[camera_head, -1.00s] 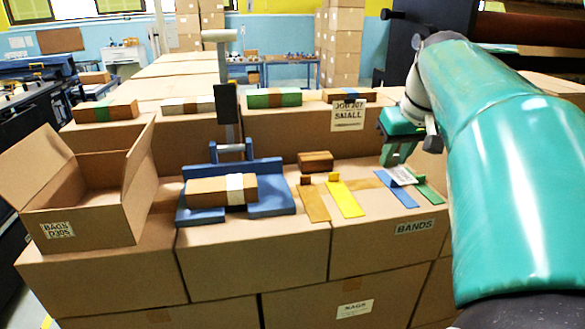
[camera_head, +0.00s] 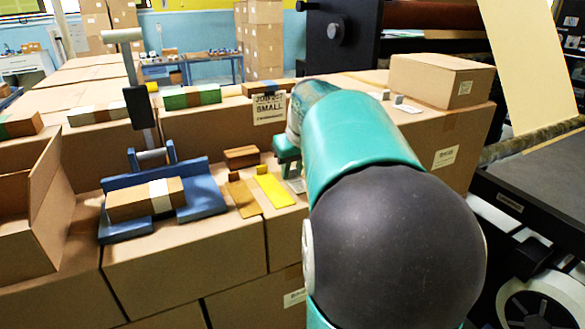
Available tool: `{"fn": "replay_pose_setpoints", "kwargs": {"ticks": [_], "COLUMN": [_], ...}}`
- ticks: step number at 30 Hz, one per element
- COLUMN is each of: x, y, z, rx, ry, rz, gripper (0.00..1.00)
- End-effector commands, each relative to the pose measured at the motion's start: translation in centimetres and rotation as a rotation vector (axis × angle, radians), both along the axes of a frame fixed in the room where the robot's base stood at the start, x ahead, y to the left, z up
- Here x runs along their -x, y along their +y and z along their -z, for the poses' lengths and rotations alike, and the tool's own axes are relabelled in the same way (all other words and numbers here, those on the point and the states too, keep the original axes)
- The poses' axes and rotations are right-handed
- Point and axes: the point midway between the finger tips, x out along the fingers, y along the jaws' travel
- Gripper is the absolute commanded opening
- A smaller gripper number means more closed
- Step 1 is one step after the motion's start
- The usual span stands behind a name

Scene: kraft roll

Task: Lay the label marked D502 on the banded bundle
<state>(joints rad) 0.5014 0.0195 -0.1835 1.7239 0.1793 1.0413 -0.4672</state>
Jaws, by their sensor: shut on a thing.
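A brown bundle with a white band (camera_head: 120,205) lies in a blue press-like fixture (camera_head: 208,203) on the cartons at left. My gripper (camera_head: 290,172) is right of it, beyond the yellow strip, and partly hidden by my own arm. A small pale piece, likely a label (camera_head: 297,186), shows under the fingers. The gripper is shut on it. Its marking cannot be read, so I cannot tell whether it is D502.
A brown strip (camera_head: 243,198) and a yellow strip (camera_head: 273,189) lie between the bundle and gripper, near a small brown block (camera_head: 241,156). An open carton (camera_head: 30,225) stands left. Small white cards (camera_head: 400,100) sit on cartons right. A lever post (camera_head: 140,105) rises behind the bundle.

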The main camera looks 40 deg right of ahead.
Motion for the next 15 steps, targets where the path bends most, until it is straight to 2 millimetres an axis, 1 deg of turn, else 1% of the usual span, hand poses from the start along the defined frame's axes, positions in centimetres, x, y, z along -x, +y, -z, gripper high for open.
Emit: {"fn": "replay_pose_setpoints", "kwargs": {"ticks": [6,7,10,15], "x": [-0.02,-0.02,-0.02,0.00], "y": [0.03,0.02,0.02,0.02], "z": [0.32,0.35,0.32,0.33], "rx": [0.000,0.000,0.000,0.000], "ry": [0.000,0.000,0.000,0.001], "rz": [-0.001,-0.001,-0.001,-0.001], "gripper": [0.03,0.26,0.46,0.46]}}
